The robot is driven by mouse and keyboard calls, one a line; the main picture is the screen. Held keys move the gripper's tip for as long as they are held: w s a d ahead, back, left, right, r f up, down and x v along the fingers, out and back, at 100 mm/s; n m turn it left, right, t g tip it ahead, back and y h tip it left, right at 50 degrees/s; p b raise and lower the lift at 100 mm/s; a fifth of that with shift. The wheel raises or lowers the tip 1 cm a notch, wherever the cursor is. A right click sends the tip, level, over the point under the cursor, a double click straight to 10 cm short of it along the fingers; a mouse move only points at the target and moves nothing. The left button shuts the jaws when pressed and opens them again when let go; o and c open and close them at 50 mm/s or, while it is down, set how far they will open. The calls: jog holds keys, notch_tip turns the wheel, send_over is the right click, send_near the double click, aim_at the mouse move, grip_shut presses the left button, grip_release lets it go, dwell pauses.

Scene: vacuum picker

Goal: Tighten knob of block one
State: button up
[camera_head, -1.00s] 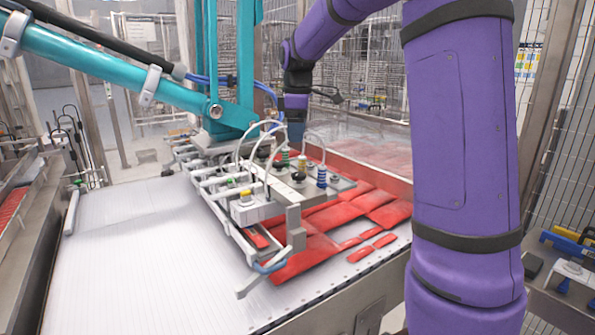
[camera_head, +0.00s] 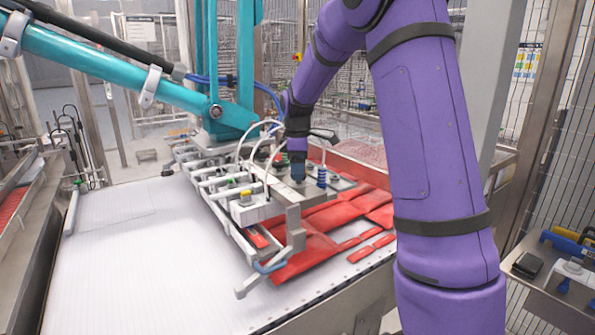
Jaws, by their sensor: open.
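The vacuum picker head (camera_head: 262,210) is a grey metal frame with blocks, knobs and clear hoses, hanging over the conveyor. A block with a yellow knob (camera_head: 245,196) sits at its near left end. A blue fitting (camera_head: 321,177) stands to the right on the frame. I cannot tell which block is block one. My gripper (camera_head: 298,180) points down at the picker head, over a dark knob just left of the blue fitting. It is open. Its fingertips and that knob overlap, so contact cannot be told.
Red flat packs (camera_head: 305,250) lie under and beside the picker on the white conveyor (camera_head: 150,260). A teal arm (camera_head: 110,65) holds the picker from the left. A side tray (camera_head: 570,270) with tools is at the right. The left part of the conveyor is clear.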

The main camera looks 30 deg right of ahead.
jog(key=shift+f, duration=0.5)
jog(key=c, duration=0.9)
